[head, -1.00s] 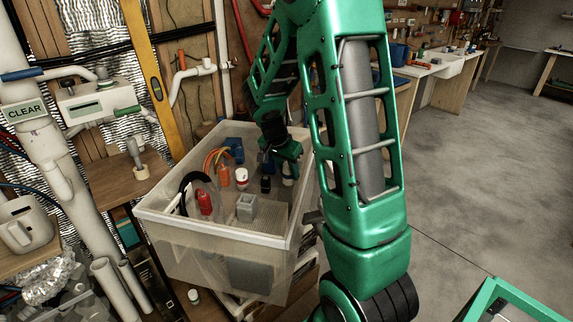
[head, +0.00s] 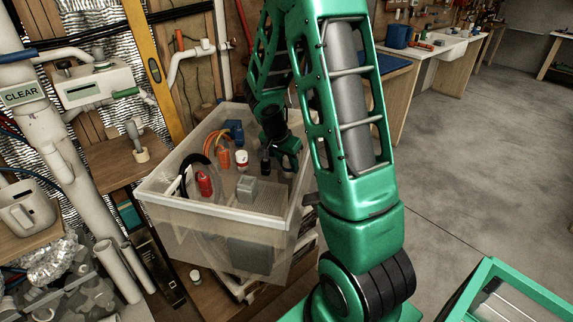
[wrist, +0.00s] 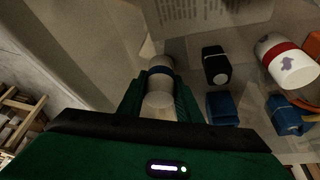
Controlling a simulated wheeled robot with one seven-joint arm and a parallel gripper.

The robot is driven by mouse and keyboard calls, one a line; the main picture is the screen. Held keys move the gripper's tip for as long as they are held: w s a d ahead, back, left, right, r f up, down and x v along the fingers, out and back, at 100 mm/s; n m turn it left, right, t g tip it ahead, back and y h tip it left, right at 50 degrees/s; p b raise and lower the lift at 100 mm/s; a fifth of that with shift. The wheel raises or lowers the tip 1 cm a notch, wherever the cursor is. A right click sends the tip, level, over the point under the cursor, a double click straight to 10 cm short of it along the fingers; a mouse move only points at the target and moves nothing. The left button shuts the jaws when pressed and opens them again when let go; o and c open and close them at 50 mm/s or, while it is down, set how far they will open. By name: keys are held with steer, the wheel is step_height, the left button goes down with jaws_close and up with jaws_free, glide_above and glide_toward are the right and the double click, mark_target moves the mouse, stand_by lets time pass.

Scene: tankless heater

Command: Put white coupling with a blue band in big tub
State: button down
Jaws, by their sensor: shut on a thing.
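The white coupling with a blue band (wrist: 160,72) is between my gripper's two green fingers (wrist: 158,100) in the wrist view. The gripper is shut on it, and its far end points away from the camera. The big tub (head: 215,214) is a translucent, open-topped bin in the head view. My gripper (head: 284,158) is within the tub's opening, near its right wall. The coupling is not clearly visible in the head view. I cannot tell whether it touches the tub's floor.
In the tub are a red-and-white cylinder (wrist: 286,60), a black piece (wrist: 215,65), blue pieces (wrist: 222,108), a grey block (head: 246,189) and a red bottle (head: 204,183). A tub wall (wrist: 105,55) is close left of the fingers. Pipes stand left of the tub.

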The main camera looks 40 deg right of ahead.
steer(key=shift+f, duration=0.45)
stand_by(0.3)
steer(key=c, duration=1.2)
jaws_free()
step_height(320, 180, up, 19)
